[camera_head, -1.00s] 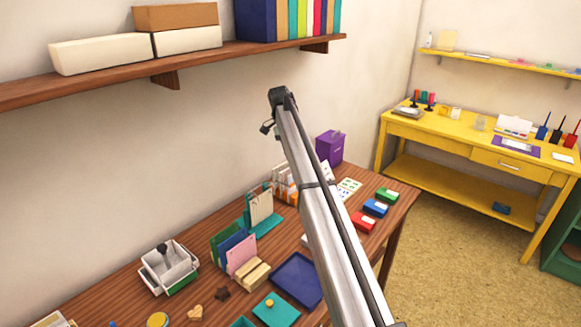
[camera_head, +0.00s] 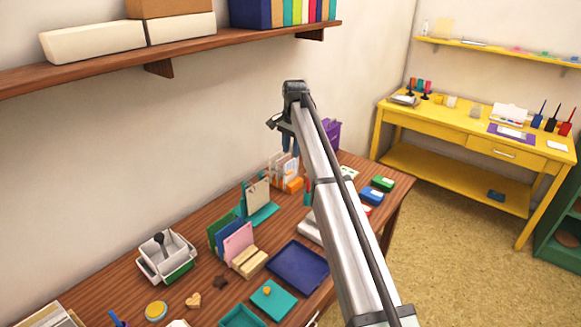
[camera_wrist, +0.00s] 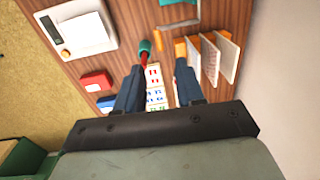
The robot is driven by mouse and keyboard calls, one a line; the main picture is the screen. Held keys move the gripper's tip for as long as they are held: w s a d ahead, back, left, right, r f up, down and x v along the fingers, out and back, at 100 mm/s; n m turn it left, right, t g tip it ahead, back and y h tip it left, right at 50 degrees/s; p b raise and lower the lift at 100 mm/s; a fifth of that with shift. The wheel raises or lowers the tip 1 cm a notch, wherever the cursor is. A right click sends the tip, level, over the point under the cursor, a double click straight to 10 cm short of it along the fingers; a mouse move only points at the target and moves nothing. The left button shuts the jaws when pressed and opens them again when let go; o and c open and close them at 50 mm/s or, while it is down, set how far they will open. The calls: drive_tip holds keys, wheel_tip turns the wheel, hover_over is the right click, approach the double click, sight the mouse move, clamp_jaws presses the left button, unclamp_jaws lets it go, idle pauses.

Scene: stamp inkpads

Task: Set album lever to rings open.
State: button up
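My gripper (camera_head: 288,142) hangs at the arm's end above the back right part of the brown table. In the wrist view my gripper (camera_wrist: 159,66) is open, its two dark blue fingers apart with nothing held between them. A red rod with a teal tip (camera_wrist: 145,46) shows just beyond the left finger; it also shows beside my arm in the head view (camera_head: 308,187). I cannot tell whether it is the album lever or touches the finger. A teal stand with beige pages (camera_head: 257,194) may be the album. Its lever and rings are not clear.
An orange rack with white cards (camera_head: 286,172) stands near the gripper; its cards show right of the fingers in the wrist view (camera_wrist: 211,57). A white device with a dark panel (camera_wrist: 78,32) and a red pad (camera_wrist: 95,80) lie left. My arm hides part of the table's right side.

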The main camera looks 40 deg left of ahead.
drive_tip(key=f, duration=0.8)
drive_tip(key=shift+a, duration=0.25)
clamp_jaws()
idle(1.1)
